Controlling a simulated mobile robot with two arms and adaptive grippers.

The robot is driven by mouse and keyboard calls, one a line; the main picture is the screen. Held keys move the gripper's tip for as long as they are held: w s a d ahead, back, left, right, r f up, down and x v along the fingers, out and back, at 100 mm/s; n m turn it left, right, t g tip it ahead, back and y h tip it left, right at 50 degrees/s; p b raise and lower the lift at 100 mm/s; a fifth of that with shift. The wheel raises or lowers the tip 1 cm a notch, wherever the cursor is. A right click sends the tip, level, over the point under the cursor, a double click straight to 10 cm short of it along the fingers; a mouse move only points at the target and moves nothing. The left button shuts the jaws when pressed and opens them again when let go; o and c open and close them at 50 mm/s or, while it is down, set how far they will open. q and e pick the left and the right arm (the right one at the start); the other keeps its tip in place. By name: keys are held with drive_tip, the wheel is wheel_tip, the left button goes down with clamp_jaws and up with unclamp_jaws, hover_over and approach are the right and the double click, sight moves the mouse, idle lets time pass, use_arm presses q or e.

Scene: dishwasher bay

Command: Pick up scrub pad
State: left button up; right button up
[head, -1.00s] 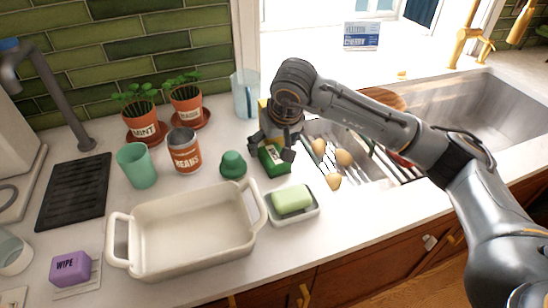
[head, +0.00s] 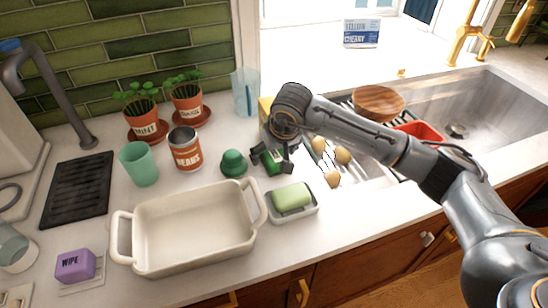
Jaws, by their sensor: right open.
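A dark green block with a white mark, which looks like the scrub pad (head: 273,166), lies on the counter behind the pale green soap. My right gripper (head: 272,154) is over it, pointing down, with its fingers open on either side of the block. The gripper hides much of the block, and I cannot tell whether the fingers touch it. My left gripper is not in view.
A green knobbed object (head: 233,164) stands close to the left of the gripper. The soap dish (head: 293,211) is just in front, beside the cream baking dish (head: 148,263). A yellow item (head: 265,108) is behind. Utensils (head: 341,156) and the sink (head: 480,100) are right.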

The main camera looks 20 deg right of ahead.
drive_tip(key=shift+f+b, duration=0.2)
drive_tip(key=shift+b, duration=0.15)
drive_tip(key=shift+c, duration=0.2)
drive_tip(key=c, duration=1.1)
drive_tip(key=shift+c, duration=0.2)
